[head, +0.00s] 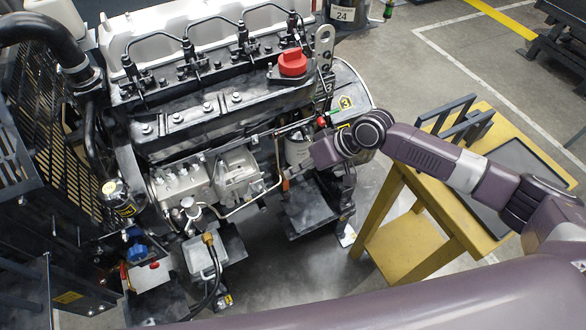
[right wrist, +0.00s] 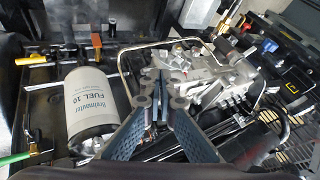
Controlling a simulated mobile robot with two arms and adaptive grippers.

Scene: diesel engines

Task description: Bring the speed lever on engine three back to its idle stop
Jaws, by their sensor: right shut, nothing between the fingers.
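Engine three (head: 205,112) fills the left and middle of the head view, with a yellow "3" label near its right end. The silver injection pump (head: 238,172) is on its near side; it also shows in the right wrist view (right wrist: 208,68). I cannot pick out the speed lever for certain; a small orange piece (head: 285,185) shows near the fingertips. My right gripper (head: 289,173) is beside the pump's right end. In the right wrist view its fingers (right wrist: 160,80) are shut and empty, in front of the pump. My left gripper is not in view.
A white fuel filter (right wrist: 90,108) stands close beside the right gripper. A thin bent pipe (head: 262,198) runs in front of the pump. A red cap (head: 292,63) tops the engine. A yellow stand (head: 400,240) is at right. A black mesh guard (head: 45,120) is at left.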

